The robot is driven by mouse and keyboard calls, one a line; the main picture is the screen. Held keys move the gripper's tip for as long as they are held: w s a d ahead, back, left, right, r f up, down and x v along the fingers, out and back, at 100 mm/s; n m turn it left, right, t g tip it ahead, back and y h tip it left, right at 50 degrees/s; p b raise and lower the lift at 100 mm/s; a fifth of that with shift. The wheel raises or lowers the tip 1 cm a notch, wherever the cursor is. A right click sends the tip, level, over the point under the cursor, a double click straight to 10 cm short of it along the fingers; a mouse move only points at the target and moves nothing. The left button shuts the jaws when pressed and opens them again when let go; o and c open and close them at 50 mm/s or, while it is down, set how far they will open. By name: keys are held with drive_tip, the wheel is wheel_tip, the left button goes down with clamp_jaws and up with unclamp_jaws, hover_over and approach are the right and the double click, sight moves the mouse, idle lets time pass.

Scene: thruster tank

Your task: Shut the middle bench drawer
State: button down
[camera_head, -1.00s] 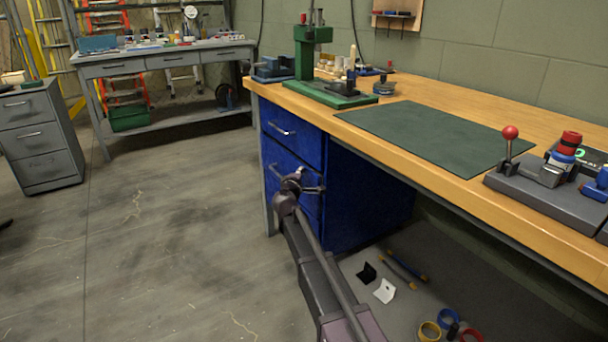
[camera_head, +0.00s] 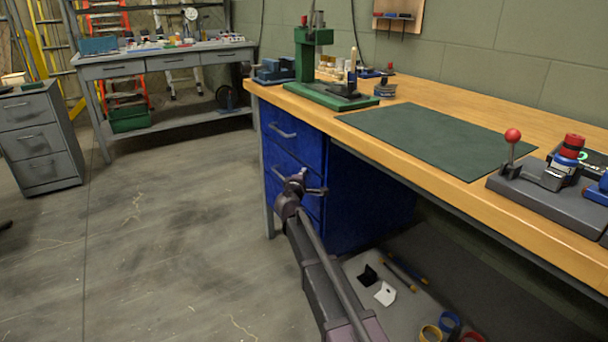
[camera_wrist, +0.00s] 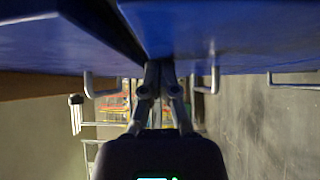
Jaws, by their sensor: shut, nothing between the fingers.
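The blue drawer unit (camera_head: 365,192) stands under the left end of the wooden bench. Its top drawer (camera_head: 293,143) looks flush. The middle drawer (camera_head: 282,166) is partly hidden behind my gripper (camera_head: 305,188), and no clear opening shows there. In the wrist view my gripper (camera_wrist: 160,68) is shut and empty, its tips at the blue fronts near the dark seam between two drawers. The middle drawer's handle (camera_wrist: 213,82) is just right of the fingers, apart from them. The top handle (camera_wrist: 100,92) is to their left. Whether the tips touch cannot be told.
The bench top (camera_head: 420,105) overhangs the drawers. Loose parts and rings lie on the shelf (camera_head: 400,318) below, right of my arm. A grey cabinet (camera_head: 40,140) and a second bench (camera_head: 165,62) stand farther left. The floor (camera_head: 170,240) between is clear.

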drive_tip(key=s+a, duration=0.4)
drive_tip(key=s, duration=0.8)
drive_tip(key=shift+s+a, duration=0.15)
drive_tip(key=shift+a, duration=0.2)
drive_tip(key=shift+s, duration=0.1)
